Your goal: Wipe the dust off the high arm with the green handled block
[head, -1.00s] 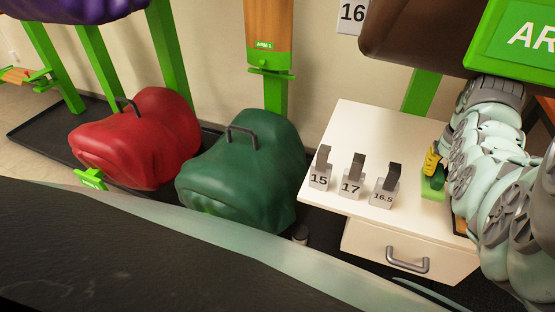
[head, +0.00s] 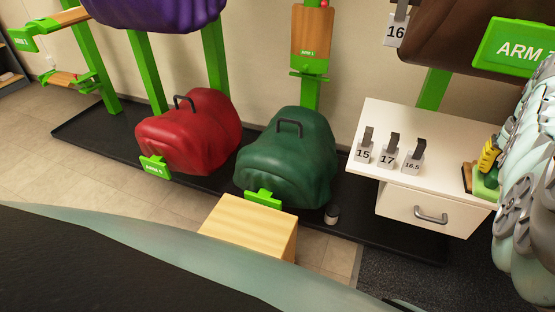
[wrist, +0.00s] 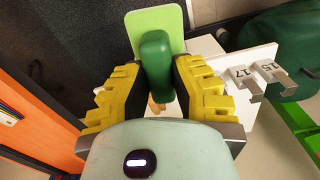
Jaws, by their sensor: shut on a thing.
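My gripper (wrist: 157,85) is shut on the green handle (wrist: 155,60) of the green handled block; its yellow fingers lie on both sides. The block's flat light green base (wrist: 158,22) shows beyond the handle in the wrist view. In the head view, my gripper (head: 488,155) and the green block (head: 487,188) are at the right, over or beside the white cabinet's right end; I cannot tell whether they touch it. A wooden arm panel (head: 312,35) marked ARM 1 stands against the wall. Which arm is the high one, and any dust, I cannot make out.
The white cabinet (head: 385,120) carries several numbered gauges (head: 388,152) and a small brown block (head: 467,178). A brown saddle (head: 445,40) hangs above it. Green (head: 290,160) and red (head: 190,135) saddles stand on a black mat. A wooden box (head: 245,228) is in front.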

